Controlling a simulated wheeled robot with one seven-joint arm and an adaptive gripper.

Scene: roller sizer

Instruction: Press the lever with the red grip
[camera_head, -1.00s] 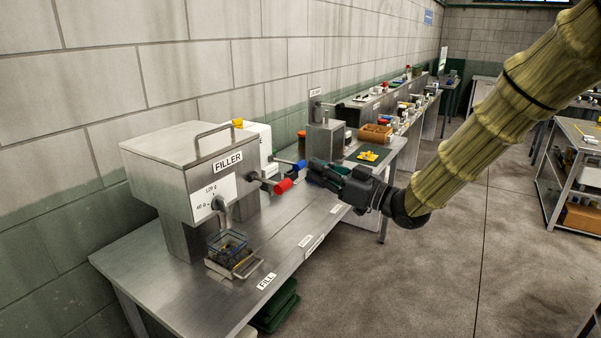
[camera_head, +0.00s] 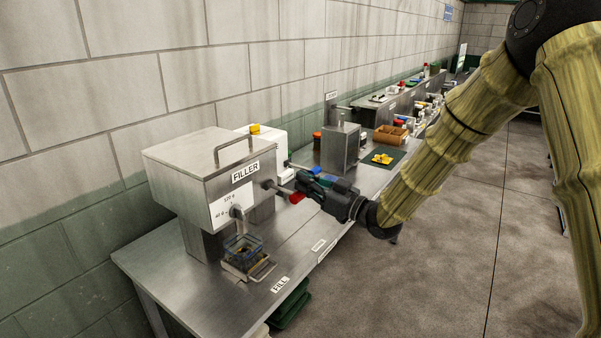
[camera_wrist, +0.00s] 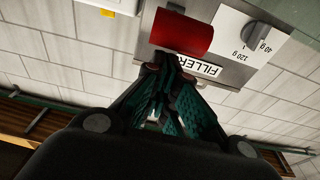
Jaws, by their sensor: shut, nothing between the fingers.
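The filler (camera_head: 200,175) is a grey metal box with a FILLER label, standing on the steel bench. Its lever (camera_head: 279,188) sticks out from the front face and ends in a red grip (camera_head: 297,198). My gripper (camera_head: 303,184) is at the red grip and hides part of it. In the wrist view the red grip (camera_wrist: 182,33) lies just past my fingertips (camera_wrist: 168,64), which are shut and empty. I cannot tell whether they touch it. A clear container (camera_head: 243,247) sits under the filler's spout.
A white machine with a yellow top (camera_head: 266,150) stands behind the filler. A blue grip (camera_head: 315,171) shows behind my gripper. A grey metal unit (camera_head: 341,150) and a brown box (camera_head: 391,135) stand farther along. The bench front (camera_head: 240,295) is clear.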

